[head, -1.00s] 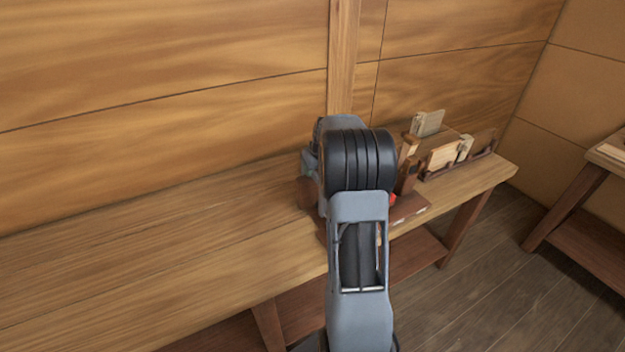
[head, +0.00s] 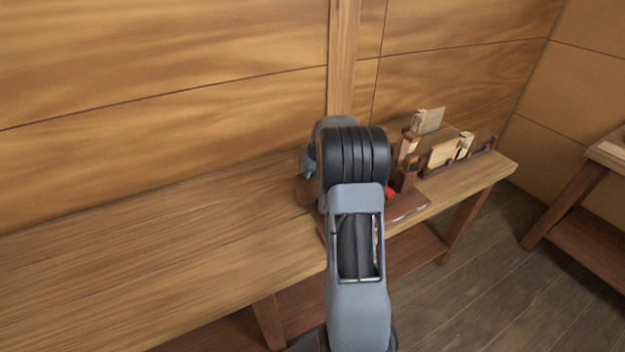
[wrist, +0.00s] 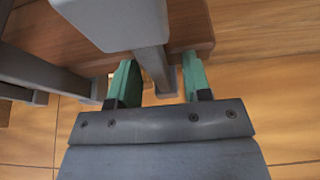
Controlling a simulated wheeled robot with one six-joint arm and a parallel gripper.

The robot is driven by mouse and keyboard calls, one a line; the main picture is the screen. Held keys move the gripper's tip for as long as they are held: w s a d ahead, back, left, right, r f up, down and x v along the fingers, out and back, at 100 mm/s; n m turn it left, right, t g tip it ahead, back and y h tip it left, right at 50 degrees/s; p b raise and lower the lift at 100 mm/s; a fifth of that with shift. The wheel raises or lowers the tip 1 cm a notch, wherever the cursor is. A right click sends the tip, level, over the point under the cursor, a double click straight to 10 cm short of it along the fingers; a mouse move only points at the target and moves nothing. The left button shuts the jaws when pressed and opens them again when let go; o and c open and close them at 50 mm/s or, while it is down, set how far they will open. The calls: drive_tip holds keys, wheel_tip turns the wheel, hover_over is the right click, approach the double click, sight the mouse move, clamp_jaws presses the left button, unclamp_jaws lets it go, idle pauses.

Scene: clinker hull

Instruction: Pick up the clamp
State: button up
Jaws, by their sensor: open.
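In the wrist view, my gripper (wrist: 160,76) is open, with a green finger on each side of a grey bar. The bar belongs to a grey, blocky piece that looks like the clamp (wrist: 153,62); its wide light-grey part fills the upper left, cut off by the frame edge. I cannot tell whether the fingers touch it.
The long wooden bench (head: 130,260) runs along a plank wall and is bare on the left. To the right of my arm are a red item (head: 389,193), a dark wooden block (head: 404,178) and a rack (head: 470,160) with pale wooden pieces. A brown rounded thing (head: 306,191) shows left of my arm.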

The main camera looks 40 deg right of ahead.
drive_tip(key=shift+c, duration=0.3)
drive_tip(key=shift+f, duration=0.1)
clamp_jaws()
